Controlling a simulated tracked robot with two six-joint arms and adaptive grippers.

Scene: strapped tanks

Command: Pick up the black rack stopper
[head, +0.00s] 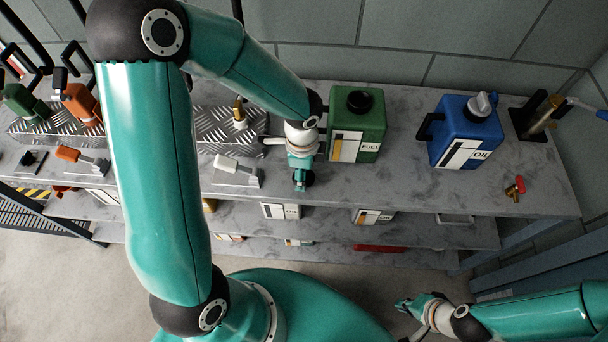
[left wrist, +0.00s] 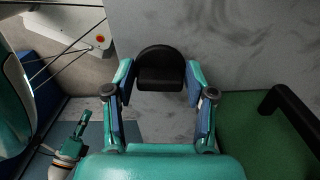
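The black rack stopper (left wrist: 161,68) is a dark, round-topped piece at the front edge of the grey counter. In the left wrist view it sits between the fingertips of my left gripper (left wrist: 160,82). The fingers are spread on either side of it, and I see no clear grip on it. In the head view my left gripper (head: 301,178) points down at the counter's front edge, with a small part of the dark stopper (head: 309,181) showing beside it. My right gripper (head: 405,306) is low at the right, away from the counter, empty as far as I see.
A green fuel can (head: 370,121) stands right beside my left gripper. A blue oil can (head: 466,134) and a red valve (head: 515,188) are farther right. A white-handled piece (head: 231,163) is to the left. Lower shelves hold more cans.

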